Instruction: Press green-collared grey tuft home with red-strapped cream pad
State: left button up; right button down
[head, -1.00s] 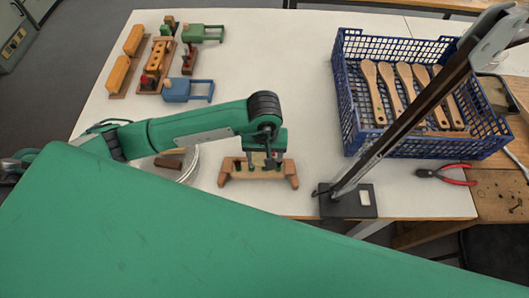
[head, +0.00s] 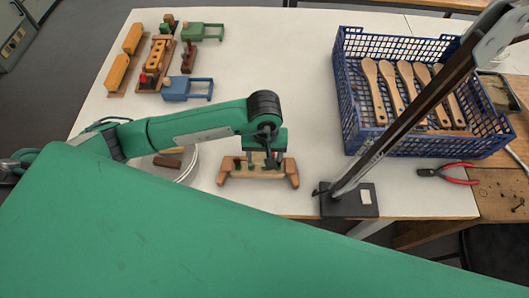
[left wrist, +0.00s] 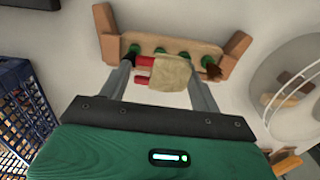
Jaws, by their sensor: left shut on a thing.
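My left gripper (head: 264,158) is over the wooden holder (head: 228,170) at the table's front. In the left wrist view its fingers (left wrist: 163,76) are shut on the cream pad (left wrist: 172,73), whose red straps (left wrist: 144,62) stick out to the left. The pad overlaps the front edge of the holder (left wrist: 105,32) in that view; I cannot tell whether it touches. Several green collars (left wrist: 160,50) sit in a row along the holder. A dark tuft (left wrist: 132,53) shows at the left end and a brown one (left wrist: 213,71) at the right. I cannot make out the grey tuft. My right gripper is not in view.
A blue crate (head: 352,148) of wooden brushes stands at the right, beside a black-based post (head: 362,202) and red-handled pliers (head: 455,179). A white round container (head: 190,166) is left of the holder. Several wooden blocks and coloured fixtures (head: 188,90) stand at the back left. The table's middle is clear.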

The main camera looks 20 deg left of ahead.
pick_arm(q)
jog(key=shift+f+b, duration=0.25)
jog(key=shift+b, duration=0.05)
dwell(0.9)
jog(key=shift+r, duration=0.75)
dwell(0.3)
jog(key=shift+r+p, duration=0.9)
jog(key=shift+r, duration=1.5)
